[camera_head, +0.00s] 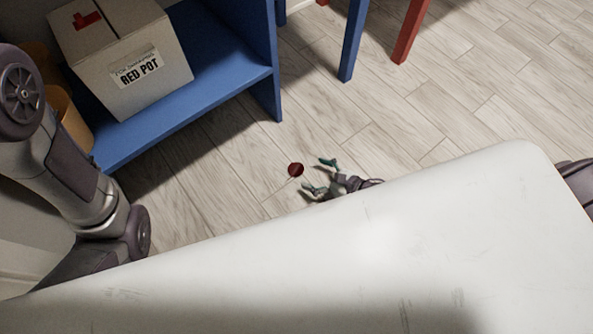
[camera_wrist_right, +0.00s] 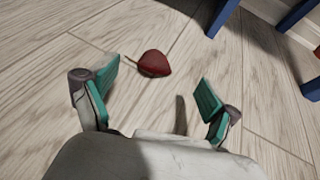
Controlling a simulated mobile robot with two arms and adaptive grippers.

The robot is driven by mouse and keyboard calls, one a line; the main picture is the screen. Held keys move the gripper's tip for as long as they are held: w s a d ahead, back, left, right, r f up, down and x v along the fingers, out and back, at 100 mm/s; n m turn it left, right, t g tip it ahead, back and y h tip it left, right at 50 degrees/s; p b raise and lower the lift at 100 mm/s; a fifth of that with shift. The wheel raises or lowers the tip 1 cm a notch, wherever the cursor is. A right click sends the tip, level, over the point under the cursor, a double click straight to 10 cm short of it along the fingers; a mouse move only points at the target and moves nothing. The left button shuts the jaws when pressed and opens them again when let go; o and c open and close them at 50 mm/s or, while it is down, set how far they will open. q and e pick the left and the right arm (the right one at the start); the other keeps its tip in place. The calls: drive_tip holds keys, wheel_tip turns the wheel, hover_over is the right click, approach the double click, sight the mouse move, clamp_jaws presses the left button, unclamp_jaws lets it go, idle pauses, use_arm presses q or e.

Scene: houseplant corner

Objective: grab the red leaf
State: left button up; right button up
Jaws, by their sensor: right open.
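The red leaf (camera_head: 295,169) lies flat on the wooden floor, in front of the blue shelf. In the right wrist view the leaf (camera_wrist_right: 154,63) is dark red with a short stem pointing left. My right gripper (camera_head: 322,176) is low near the floor, just right of the leaf in the head view. Its teal-padded fingers are spread open and empty. In the right wrist view the leaf is beyond the open fingertips (camera_wrist_right: 158,84), between their lines and apart from both. My left arm shows at the left of the head view, but its gripper is out of sight.
A blue shelf (camera_head: 222,88) holds a cardboard box (camera_head: 122,62) labelled RED POT and orange pots (camera_head: 70,120). Blue legs (camera_head: 354,40) and a red leg (camera_head: 410,32) stand behind. A white surface (camera_head: 400,240) fills the foreground. Floor around the leaf is clear.

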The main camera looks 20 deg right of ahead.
sight(297, 168)
drive_tip(key=shift+w+a+f, duration=0.3)
drive_tip(key=shift+w+f, duration=0.05)
drive_tip(key=b+x, duration=0.2)
drive_tip(key=f+b+x, duration=0.1)
drive_tip(key=b+x, duration=0.1)
drive_tip(key=shift+s, duration=0.1)
drive_tip(key=shift+w+a, duration=0.2)
drive_tip(key=shift+w, duration=0.05)
drive_tip(key=c, duration=0.8)
